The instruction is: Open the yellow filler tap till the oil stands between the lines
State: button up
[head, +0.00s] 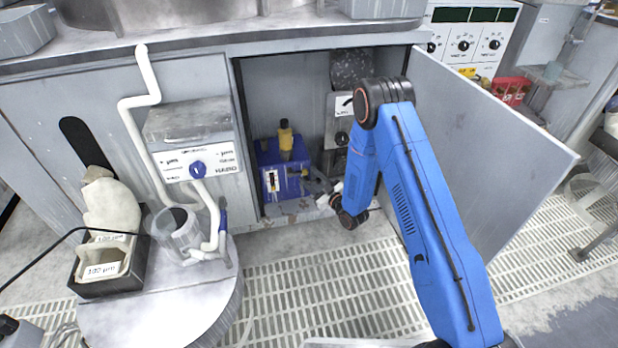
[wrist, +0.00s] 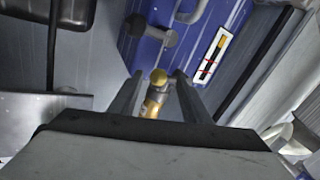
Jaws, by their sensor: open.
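A blue oil unit (head: 295,187) stands inside the open cabinet, with a yellow filler (head: 285,138) upright on top. Its sight gauge (head: 272,181) is a small white plate on the front. In the wrist view the gauge (wrist: 212,55) shows a dark slot with red lines; yellow fills its upper picture end and seems to stop short of the red lines. My gripper (head: 328,197) is low in front of the unit's right side. In the wrist view my gripper (wrist: 154,80) is open, its fingers on either side of the yellow tap (wrist: 156,98). Contact cannot be told.
The cabinet door (head: 490,135) stands open at the right of my arm. A control box (head: 200,165) with a blue knob is on the left, above a round table (head: 165,315) with a clear jug (head: 178,232). Grating covers the floor in front.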

jog(key=shift+w+a, duration=0.35)
jog(key=shift+w, duration=0.05)
grip_shut()
jog(key=shift+w+r, duration=0.1)
jog(key=shift+r, duration=0.15)
jog(key=shift+r+n, duration=0.2)
jog(key=shift+n, duration=0.1)
jog(key=shift+a+r+n+g+h, duration=0.25)
jog(key=shift+r+n+h, duration=0.2)
jog(key=shift+r+n, duration=0.25)
jog(key=shift+a+r+n+g+h, duration=0.1)
jog(key=shift+r+n+g+h, duration=0.1)
jog(key=shift+r+n+h, duration=0.5)
jog(key=shift+a+r+n+g+h, duration=0.2)
jog(key=shift+r+n, duration=0.25)
jog(key=shift+n, duration=0.45)
